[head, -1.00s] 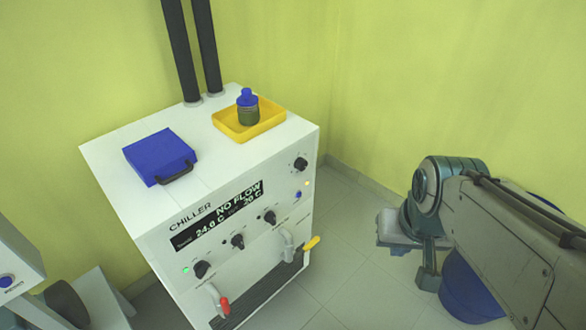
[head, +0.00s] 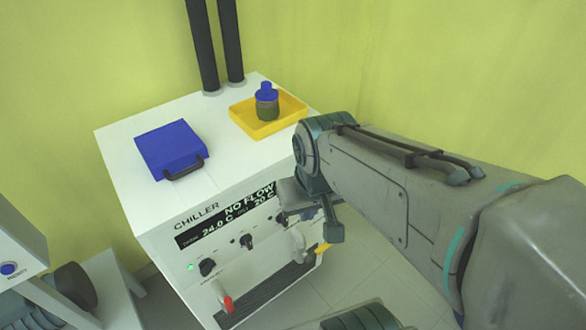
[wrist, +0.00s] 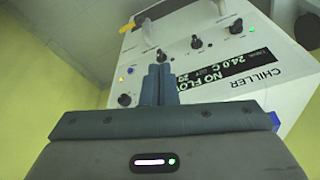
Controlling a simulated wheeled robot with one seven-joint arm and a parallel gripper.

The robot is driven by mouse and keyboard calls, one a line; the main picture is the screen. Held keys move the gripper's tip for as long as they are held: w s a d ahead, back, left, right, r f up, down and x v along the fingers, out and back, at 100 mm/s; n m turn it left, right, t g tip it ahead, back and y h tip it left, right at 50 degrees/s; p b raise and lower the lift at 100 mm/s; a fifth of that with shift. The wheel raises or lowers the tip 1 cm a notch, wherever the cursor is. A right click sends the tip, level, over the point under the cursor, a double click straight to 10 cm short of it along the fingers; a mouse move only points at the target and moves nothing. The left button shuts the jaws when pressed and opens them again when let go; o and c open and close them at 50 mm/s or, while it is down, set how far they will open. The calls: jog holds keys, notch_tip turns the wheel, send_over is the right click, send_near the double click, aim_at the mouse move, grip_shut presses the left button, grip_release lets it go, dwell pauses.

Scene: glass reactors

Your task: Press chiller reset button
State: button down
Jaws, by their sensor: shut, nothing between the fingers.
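The white chiller (head: 165,200) stands at the centre, its display (head: 225,215) reading NO FLOW. My gripper (head: 288,192) is in front of the right part of its front panel, with the fingers closed together. In the wrist view the shut, empty fingers (wrist: 160,72) point at the panel, where a small blue button (wrist: 131,70) shows to their left beside an orange light (wrist: 121,79). In the head view my arm hides that button. I cannot tell whether the fingertips touch the panel.
Black knobs (head: 247,241) and a red-handled valve (head: 227,304) stick out of the panel, with a yellow-handled valve (head: 322,249) close below my gripper. A blue case (head: 168,148) and a yellow tray (head: 241,124) holding a bottle (head: 267,105) are on top. Another machine (head: 18,240) stands at left.

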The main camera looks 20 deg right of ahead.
jog(key=shift+d, duration=0.1)
jog(key=w+f+m+y+b, duration=0.2)
jog(key=f+m+y+b, duration=0.3)
jog(key=f+m+b, duration=0.5)
jog(key=w+f+m+y+b, duration=0.3)
jog(key=f+m+y+b, duration=0.3)
jog(key=f, duration=0.6)
jog(key=w+d+f+m+t+h+b, duration=0.2)
jog(key=d+f+m+t+b, duration=0.4)
jog(key=d, duration=0.4)
jog(key=w+d+f+m+t+h+b, duration=0.2)
jog(key=w+d+f+m+t+b, duration=0.2)
jog(key=d+f+m+t+b, duration=0.2)
jog(key=d+m+t, duration=0.2)
jog(key=d+m, duration=0.1)
jog(key=d, duration=0.1)
jog(key=shift+w+m+h, duration=0.35)
jog(key=shift+m+h, duration=0.05)
